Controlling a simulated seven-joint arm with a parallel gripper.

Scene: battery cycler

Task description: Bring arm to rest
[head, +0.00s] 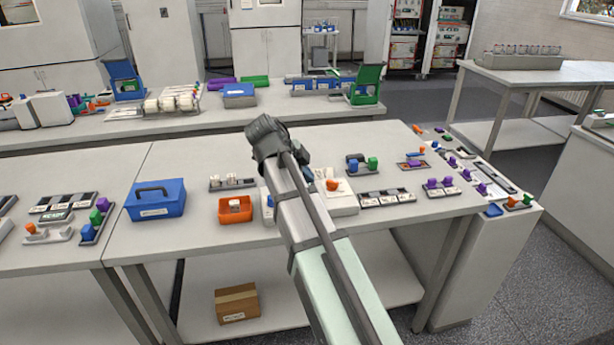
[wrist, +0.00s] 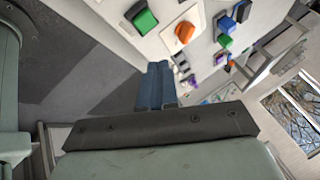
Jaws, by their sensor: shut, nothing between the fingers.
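My arm reaches up from the bottom of the head view over the front of the workbench (head: 190,158). Its wrist end is above the middle of the bench. The fingers point at the floor and the bench edge and touch no object that I can see.
A blue case (head: 156,200) and an orange bin (head: 235,210) stand left of my arm. A white device with an orange knob (head: 333,185) sits close to my arm's right. Several small coloured fixtures line the bench's right part. A cardboard box (head: 237,304) lies on the lower shelf.

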